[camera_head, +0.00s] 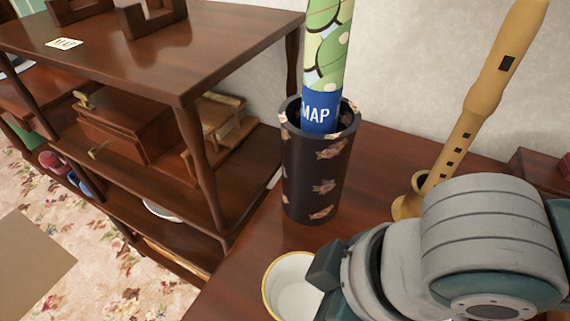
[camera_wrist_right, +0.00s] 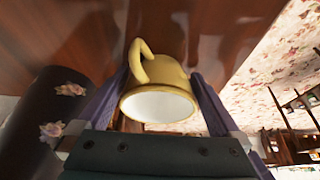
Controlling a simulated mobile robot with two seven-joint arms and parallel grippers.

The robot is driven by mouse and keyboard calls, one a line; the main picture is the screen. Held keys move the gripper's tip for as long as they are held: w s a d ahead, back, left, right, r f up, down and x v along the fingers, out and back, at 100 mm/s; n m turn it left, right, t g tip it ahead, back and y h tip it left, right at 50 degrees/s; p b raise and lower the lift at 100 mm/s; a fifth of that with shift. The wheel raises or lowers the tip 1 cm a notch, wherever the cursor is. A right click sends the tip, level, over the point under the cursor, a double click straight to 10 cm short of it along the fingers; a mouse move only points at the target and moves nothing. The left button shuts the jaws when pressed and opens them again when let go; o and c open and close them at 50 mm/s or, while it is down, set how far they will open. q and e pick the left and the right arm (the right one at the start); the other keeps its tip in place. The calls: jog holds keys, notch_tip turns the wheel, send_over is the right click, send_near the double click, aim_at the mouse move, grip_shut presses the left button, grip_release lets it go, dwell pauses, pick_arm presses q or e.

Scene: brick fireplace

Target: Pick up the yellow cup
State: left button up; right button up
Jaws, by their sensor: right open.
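The yellow cup (camera_head: 286,290) stands on the dark wooden table in the head view, its white inside showing and its right part hidden behind my right gripper. In the right wrist view the cup (camera_wrist_right: 160,78) lies between the two fingers, its mouth facing the camera and its handle at the upper left. My right gripper (camera_wrist_right: 161,84) is open, with one finger on each side of the cup. I cannot tell whether the fingers touch it. In the head view my right gripper (camera_head: 325,265) reaches in from the right. My left gripper is out of view.
A dark flowered holder (camera_head: 310,175) with a rolled map (camera_head: 325,55) stands behind the cup; it also shows in the wrist view (camera_wrist_right: 60,125). A wooden recorder (camera_head: 480,95) stands at the right. A wooden shelf (camera_head: 205,50) fills the left, above a floral carpet (camera_head: 110,260).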

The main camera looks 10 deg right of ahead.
jog(key=c, duration=1.1)
